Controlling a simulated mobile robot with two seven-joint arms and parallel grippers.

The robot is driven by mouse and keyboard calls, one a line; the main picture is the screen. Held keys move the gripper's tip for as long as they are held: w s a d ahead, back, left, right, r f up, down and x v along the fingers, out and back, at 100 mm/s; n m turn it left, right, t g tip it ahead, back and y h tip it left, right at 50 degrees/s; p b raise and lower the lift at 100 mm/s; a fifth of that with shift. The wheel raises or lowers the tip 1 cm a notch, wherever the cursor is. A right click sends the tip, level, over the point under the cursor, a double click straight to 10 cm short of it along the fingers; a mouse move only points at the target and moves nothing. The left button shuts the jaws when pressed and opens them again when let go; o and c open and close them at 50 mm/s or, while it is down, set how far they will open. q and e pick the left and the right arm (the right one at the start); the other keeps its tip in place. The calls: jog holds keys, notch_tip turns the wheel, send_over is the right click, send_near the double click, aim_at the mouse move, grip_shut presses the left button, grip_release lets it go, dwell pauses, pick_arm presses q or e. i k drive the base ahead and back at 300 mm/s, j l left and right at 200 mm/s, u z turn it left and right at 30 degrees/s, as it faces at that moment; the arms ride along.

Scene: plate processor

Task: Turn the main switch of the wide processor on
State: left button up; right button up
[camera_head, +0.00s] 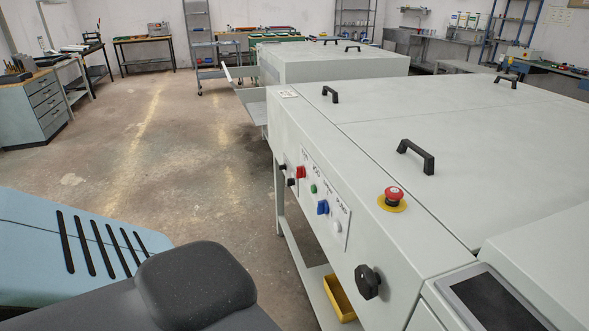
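A large light-grey processor (380,125) fills the right side. Its front panel carries a red switch (300,172), a small green button (313,188), a blue switch (323,207) and a white button (337,228). Small black knobs (291,182) sit left of the red switch. A large black rotary knob (367,281) is lower on the near front. The panel labels are too small to read, so I cannot tell which control is the main switch. Neither of my grippers is in view.
A red emergency-stop button (394,195) on a yellow base and black handles (416,156) stand on the top. A second grey machine (330,65) is behind. A yellow bin (340,298) sits below the panel. Open floor (190,140) lies left; a drawer cabinet (38,108) is farther left.

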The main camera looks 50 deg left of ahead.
aim_at(301, 173)
jog(key=i+j, duration=0.1)
jog(key=j, duration=1.15)
jog(key=i+j+z, duration=0.1)
jog(key=j, duration=0.55)
jog(key=i, duration=0.05)
